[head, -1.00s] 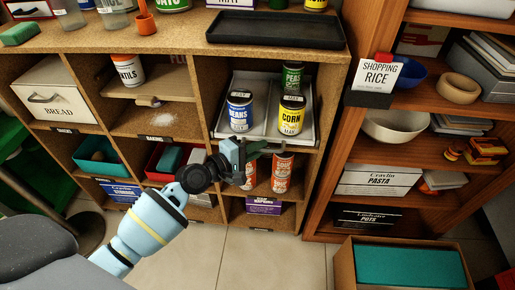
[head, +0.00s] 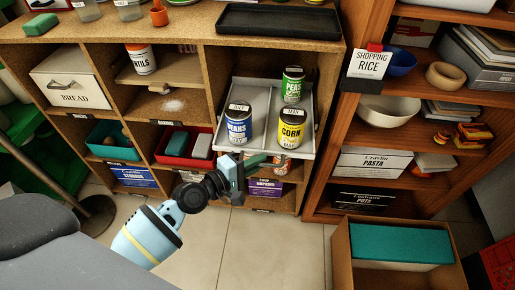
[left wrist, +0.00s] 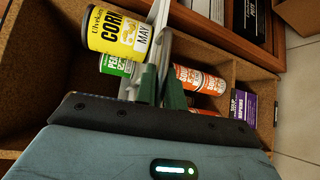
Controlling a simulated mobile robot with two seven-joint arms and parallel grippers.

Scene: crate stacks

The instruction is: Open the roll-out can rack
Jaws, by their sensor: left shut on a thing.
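The roll-out can rack (head: 263,104) is a light grey tray pulled part of the way out of its shelf bay, tilted down toward the front. On it stand a blue beans can (head: 238,126), a yellow corn can (head: 291,132) and a green peas can (head: 292,88). My left gripper (head: 254,163) is at the rack's front edge, below the beans can, and shut on it. In the left wrist view the green fingers (left wrist: 160,88) close around the rack's pale edge (left wrist: 162,22), beside the corn can (left wrist: 118,33). My right gripper is not in view.
Orange cans (left wrist: 200,80) stand on the shelf below the rack, partly hidden in the head view. A wooden bookcase (head: 335,165) stands close on the right. An open box (head: 343,262) with a teal top sits on the floor. The tiled floor (head: 250,240) in front is clear.

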